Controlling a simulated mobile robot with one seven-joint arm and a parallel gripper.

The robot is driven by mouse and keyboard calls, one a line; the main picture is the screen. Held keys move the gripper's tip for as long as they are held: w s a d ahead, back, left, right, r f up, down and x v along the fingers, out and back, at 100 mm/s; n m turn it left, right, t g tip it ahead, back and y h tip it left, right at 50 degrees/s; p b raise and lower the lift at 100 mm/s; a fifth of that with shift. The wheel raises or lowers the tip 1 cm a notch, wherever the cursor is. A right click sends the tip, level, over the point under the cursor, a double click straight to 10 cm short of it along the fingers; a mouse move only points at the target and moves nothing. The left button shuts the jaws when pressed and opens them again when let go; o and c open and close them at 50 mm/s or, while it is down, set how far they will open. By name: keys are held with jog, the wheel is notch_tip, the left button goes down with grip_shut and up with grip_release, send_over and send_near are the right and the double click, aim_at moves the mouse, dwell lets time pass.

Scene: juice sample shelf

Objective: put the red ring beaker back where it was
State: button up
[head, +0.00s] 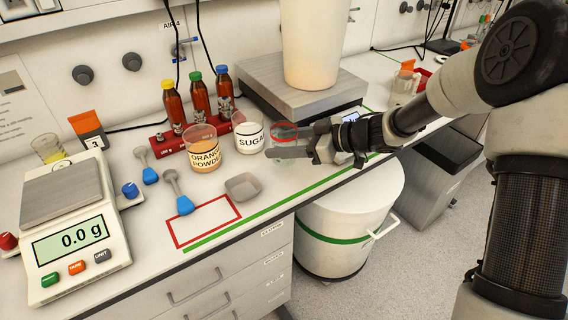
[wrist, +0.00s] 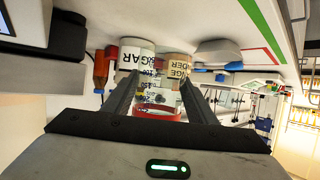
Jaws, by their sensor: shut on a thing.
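The red ring beaker (head: 284,132) is clear glass with a red band at its rim. It is between the fingers of my gripper (head: 285,151), which is shut on it, right of the sugar jar and near the counter's front edge. In the wrist view the beaker (wrist: 160,99) shows between the two fingers of my gripper (wrist: 157,88), with printed marks and the red ring (wrist: 158,115) nearest the camera. The fingers hide part of it in the head view. I cannot tell whether its base touches the counter.
The sugar jar (head: 248,139) and orange powder jar (head: 205,157) stand close left of the beaker. A large scale (head: 301,101) bears a white bucket behind. A red-outlined rectangle (head: 174,234), grey dish (head: 242,186) and spoons lie left. Another glass beaker (head: 404,86) stands far right.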

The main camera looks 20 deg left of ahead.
jog(key=shift+f+b, duration=0.45)
jog(key=shift+f, duration=1.8)
jog(key=shift+f, duration=0.15)
jog(key=o, duration=1.2)
